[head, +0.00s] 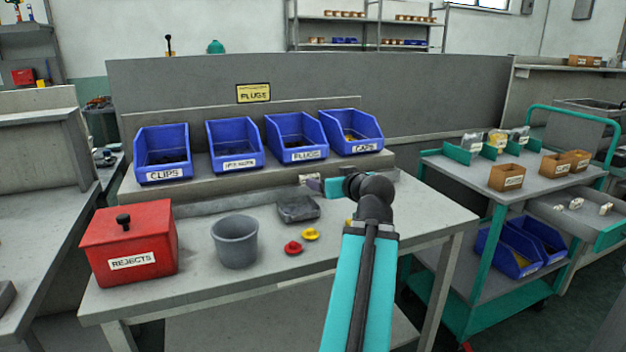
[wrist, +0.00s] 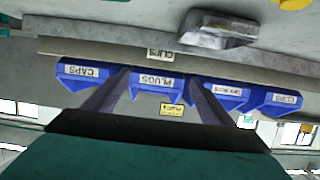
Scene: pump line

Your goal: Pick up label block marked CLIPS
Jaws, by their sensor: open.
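I cannot tell the exact distance from fingers to block.
Blue bins CLIPS (head: 161,173), PLUGS (head: 305,155) and CAPS (head: 365,148) stand behind, with another between. A dark grey tray (head: 298,209) lies close by. A grey cup (head: 234,243), red REJECTS box (head: 131,262), red cap (head: 293,248) and yellow cap (head: 310,235) are nearer.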

